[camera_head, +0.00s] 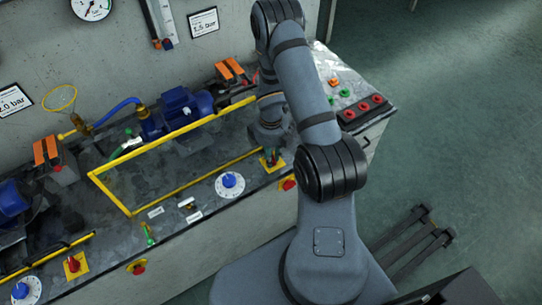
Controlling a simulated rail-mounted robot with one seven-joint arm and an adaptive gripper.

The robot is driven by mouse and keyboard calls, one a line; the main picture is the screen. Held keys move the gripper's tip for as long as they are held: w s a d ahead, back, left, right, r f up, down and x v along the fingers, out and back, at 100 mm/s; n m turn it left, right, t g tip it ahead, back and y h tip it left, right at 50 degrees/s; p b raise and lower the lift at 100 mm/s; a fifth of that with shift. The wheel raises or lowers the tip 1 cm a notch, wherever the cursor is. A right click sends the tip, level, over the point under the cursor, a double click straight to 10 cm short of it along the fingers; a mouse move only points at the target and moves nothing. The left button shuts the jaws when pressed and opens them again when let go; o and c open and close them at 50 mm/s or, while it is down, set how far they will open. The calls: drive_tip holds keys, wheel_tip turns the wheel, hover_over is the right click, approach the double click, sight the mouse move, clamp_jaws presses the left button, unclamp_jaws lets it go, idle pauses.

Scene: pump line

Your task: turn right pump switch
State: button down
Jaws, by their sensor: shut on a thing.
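The right pump switch (278,165) sits on a yellow plate at the front edge of the bench, right of the right blue dial. A little red shows at its side. My gripper (270,152) points down over this switch and is shut on its handle. The fingers and arm hide most of the handle, so its exact angle cannot be told. A similar left switch (73,264) with a red handle on a yellow plate is at lower left.
A blue pump (180,110) stands behind a yellow rail (150,146). White dials with blue knobs (230,184) and a red stop button (289,184) are near the front edge. A button panel (352,97) is at the right end. Open floor lies to the right.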

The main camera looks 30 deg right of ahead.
idle(0.3)
drive_tip(key=c, duration=1.6)
unclamp_jaws()
drive_tip(key=shift+o, duration=0.3)
